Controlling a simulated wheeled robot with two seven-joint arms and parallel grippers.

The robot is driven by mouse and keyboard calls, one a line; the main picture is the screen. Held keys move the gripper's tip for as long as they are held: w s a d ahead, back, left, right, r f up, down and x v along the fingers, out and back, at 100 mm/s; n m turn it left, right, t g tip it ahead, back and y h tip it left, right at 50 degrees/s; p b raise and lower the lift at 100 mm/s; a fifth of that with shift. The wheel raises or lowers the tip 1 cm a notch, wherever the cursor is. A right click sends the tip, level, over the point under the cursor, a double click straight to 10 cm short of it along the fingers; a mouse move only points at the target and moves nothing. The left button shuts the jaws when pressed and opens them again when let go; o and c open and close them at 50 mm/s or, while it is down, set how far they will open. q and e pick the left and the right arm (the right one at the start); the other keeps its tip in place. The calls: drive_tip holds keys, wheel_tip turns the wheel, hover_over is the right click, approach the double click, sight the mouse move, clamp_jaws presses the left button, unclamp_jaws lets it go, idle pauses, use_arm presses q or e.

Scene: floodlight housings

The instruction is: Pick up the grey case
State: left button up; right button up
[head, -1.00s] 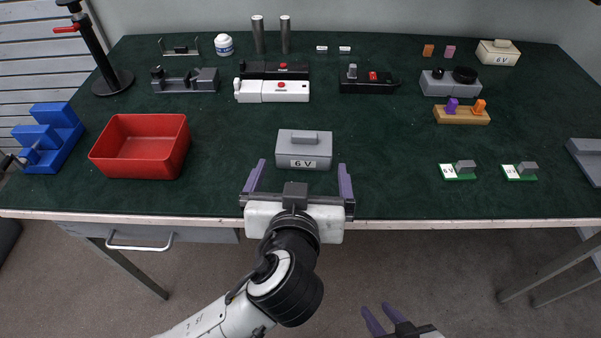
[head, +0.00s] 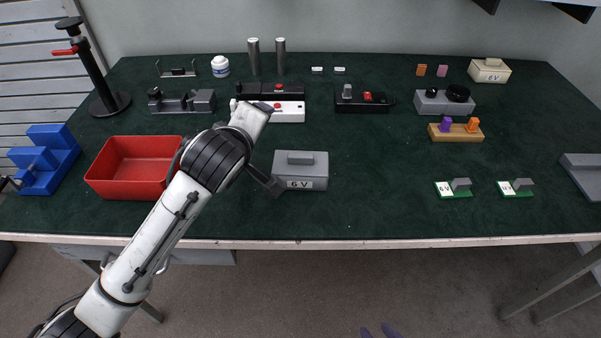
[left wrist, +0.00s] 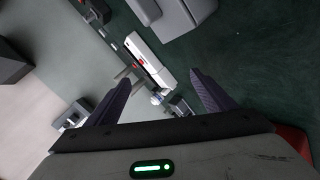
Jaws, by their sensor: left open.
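The grey case (head: 305,172), marked 6 V with a raised block on top, sits on the green table toward the front middle. In the left wrist view a grey body (left wrist: 172,14) at the top edge appears to be this case. My left arm reaches in just left of the case; its fingers are hidden in the head view, and a dark part of it overlaps or touches the case's left edge. In the left wrist view my left gripper (left wrist: 160,82) is open, with nothing between its purple fingers. Only the separated fingertips of my right gripper (head: 378,332) show, below the table's front edge.
A red tray (head: 120,195) lies left of my left arm. A white case (head: 288,111) and a black one (head: 268,89) stand behind it. A blue stepped block (head: 45,160) is at the left. The table right of the grey case is clear up to two green boards (head: 455,191).

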sight(282, 162)
use_arm(q)
drive_tip(key=w+a+r+n+g+h, duration=0.2)
drive_tip(key=w+a+n+g, duration=0.15)
drive_tip(key=w+n, duration=0.2)
drive_tip(key=s+g+h, duration=0.1)
drive_tip(key=s+f+n+g+h, duration=0.1)
drive_tip(key=s+g, duration=0.1)
drive_tip(key=s+d+g+h, duration=0.1)
drive_tip(key=s+g, duration=0.1)
drive_tip(key=shift+f+h, duration=0.3)
drive_tip(key=shift+h, duration=0.1)
drive_tip(key=s+r+g+h, duration=0.2)
drive_tip(key=s+g, duration=0.1)
drive_tip(key=shift+m, duration=0.35)
drive_tip(key=x, duration=0.8)
drive_tip(key=s+d+r+x, duration=0.1)
drive_tip(key=x, duration=0.3)
drive_tip(key=shift+f, duration=0.1)
drive_tip(key=c, duration=1.2)
wheel_tip(282, 162, up, 10)
drive_tip(key=shift+r, duration=0.1)
